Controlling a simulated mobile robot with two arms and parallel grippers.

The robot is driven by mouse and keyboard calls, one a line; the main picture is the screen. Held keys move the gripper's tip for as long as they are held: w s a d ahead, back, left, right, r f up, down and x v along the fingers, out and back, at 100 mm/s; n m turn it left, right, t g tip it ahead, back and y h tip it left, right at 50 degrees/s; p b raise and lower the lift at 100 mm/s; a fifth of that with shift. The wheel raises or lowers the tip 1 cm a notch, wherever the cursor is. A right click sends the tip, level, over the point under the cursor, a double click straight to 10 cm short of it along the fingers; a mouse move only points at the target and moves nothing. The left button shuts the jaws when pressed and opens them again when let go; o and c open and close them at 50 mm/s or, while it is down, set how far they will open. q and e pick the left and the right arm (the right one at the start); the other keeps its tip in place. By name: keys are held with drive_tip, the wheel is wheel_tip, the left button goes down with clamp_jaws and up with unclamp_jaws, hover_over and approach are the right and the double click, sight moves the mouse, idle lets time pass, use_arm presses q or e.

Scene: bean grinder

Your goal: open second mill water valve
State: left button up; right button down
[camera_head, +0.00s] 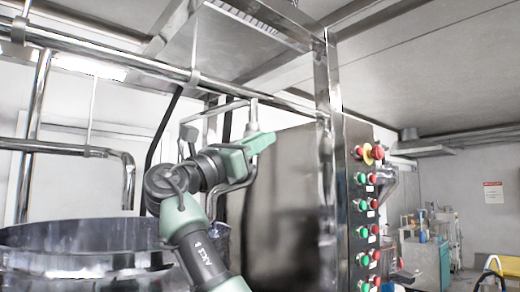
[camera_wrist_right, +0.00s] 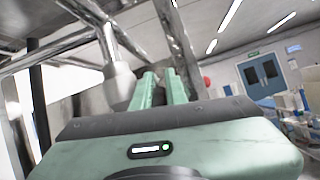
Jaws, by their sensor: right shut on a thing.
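My right gripper (camera_head: 262,142) is at the steel pipework beside the grinder, its green fingers pointing right. In the right wrist view its fingers (camera_wrist_right: 160,88) are shut on a thin part, which I take to be the water valve handle; the fingers largely hide it. A pale valve fitting (camera_head: 252,127) on a thin pipe stands right at the fingers. The fitting also shows in the wrist view (camera_wrist_right: 118,86), just left of the fingers. Whether the valve is turned open cannot be told. My left gripper is not in view.
A steel control cabinet (camera_head: 285,210) with red and green buttons (camera_head: 364,205) stands right of the gripper. A steel post (camera_head: 330,110) and overhead pipes (camera_head: 110,60) frame the space. A large round steel vessel (camera_head: 80,240) is at lower left. Open room lies far right.

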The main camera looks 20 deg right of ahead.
drive_tip(key=shift+r, duration=0.1)
drive_tip(key=c, duration=1.4)
unclamp_jaws()
drive_tip(key=shift+c, duration=0.2)
drive_tip(key=s+a+p, duration=0.2)
drive_tip(key=s+a, duration=0.2)
drive_tip(key=a, duration=0.8)
drive_tip(key=shift+s+f, duration=0.15)
drive_tip(key=shift+f, duration=0.25)
